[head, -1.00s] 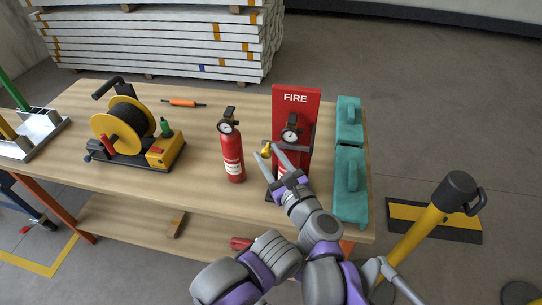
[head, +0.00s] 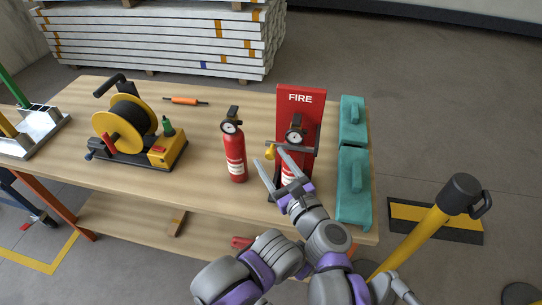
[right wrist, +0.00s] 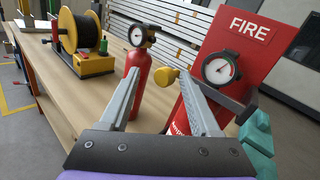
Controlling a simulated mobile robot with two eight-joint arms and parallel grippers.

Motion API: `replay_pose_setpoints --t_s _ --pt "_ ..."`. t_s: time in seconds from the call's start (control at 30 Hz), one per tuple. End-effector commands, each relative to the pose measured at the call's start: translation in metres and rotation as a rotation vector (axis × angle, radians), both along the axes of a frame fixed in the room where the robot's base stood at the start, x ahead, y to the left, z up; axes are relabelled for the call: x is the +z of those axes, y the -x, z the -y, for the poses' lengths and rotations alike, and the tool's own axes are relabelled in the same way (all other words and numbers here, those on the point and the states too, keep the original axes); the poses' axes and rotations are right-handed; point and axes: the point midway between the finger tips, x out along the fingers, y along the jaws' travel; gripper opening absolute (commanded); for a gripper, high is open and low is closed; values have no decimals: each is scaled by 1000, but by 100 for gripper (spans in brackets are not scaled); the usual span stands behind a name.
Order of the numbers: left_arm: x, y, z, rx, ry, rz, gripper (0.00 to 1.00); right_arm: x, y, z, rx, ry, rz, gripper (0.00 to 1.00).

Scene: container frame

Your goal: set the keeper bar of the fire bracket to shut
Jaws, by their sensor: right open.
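The fire bracket is a red panel (head: 314,97) marked FIRE, standing upright at the right of the table; it also shows in the right wrist view (right wrist: 268,50). A red extinguisher with a gauge (head: 296,136) stands in it. The grey keeper bar (head: 307,149) runs sideways across the extinguisher's front below the gauge, with a yellow knob (head: 270,152) at its left end. My right gripper (head: 269,157) is open and empty just in front of the knob. In the right wrist view the knob (right wrist: 166,77) appears between the fingertips, and the right finger hides part of the bar.
A second red extinguisher (head: 234,153) stands close to the left of my right gripper. Teal cases (head: 353,185) lie right of the bracket. A yellow cable reel (head: 124,125) and an orange-handled tool (head: 185,101) are further left. The table front between reel and extinguisher is clear.

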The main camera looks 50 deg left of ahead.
Motion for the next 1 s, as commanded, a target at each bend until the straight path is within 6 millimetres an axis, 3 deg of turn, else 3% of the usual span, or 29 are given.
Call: replay_pose_setpoints --t_s 0.2,0.4,1.0 --pt "0 0 0 0 0 0 63 -1 10 50 -11 1 0 63" --pt "1 0 0 0 0 0 63 -2 18 78 -13 -1 -1 63" --pt "1 0 0 0 0 0 63 -2 21 87 -13 0 0 63"
